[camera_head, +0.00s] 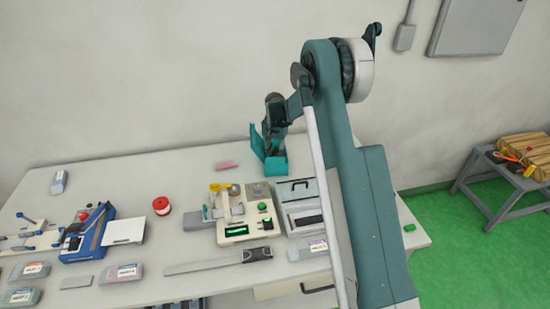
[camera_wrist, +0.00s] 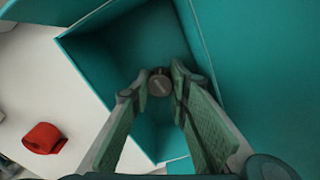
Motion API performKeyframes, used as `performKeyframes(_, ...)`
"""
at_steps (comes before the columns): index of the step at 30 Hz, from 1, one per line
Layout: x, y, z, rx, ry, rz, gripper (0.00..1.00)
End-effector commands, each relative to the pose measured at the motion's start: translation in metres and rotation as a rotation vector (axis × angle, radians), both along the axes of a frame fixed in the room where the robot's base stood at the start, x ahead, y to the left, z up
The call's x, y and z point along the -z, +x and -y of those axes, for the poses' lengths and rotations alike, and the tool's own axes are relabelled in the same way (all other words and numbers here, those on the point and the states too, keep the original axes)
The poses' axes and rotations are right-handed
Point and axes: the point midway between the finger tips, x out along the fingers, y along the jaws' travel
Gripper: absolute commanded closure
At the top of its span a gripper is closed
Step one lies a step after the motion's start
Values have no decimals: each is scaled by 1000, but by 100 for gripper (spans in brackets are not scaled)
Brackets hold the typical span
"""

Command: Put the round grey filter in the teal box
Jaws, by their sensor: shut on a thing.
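The teal box (camera_head: 269,160) stands at the back of the table, and its open inside with tall walls fills much of the wrist view (camera_wrist: 120,50). My gripper (camera_head: 273,135) points down at the box. In the wrist view my gripper (camera_wrist: 160,85) is shut on a small round grey-brown piece, the round grey filter (camera_wrist: 160,82), held between the fingertips over the inside of the box. I cannot tell how far it is above the floor of the box. In the head view my arm and gripper hide the filter.
A cream machine (camera_head: 236,222), a red spool (camera_head: 162,205) and a grey case (camera_head: 300,205) stand nearer the front.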

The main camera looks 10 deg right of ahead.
Motion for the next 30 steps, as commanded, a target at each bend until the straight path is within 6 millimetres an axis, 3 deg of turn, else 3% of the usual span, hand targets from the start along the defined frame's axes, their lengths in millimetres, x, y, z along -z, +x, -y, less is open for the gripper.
performKeyframes(14, 6, 0, 0, 0, 0, 0, 88)
performKeyframes(15, 6, 0, 0, 0, 0, 0, 79)
performKeyframes(16, 5, 0, 0, 0, 0, 0, 75)
performKeyframes(30, 2, 0, 0, 0, 0, 0, 75)
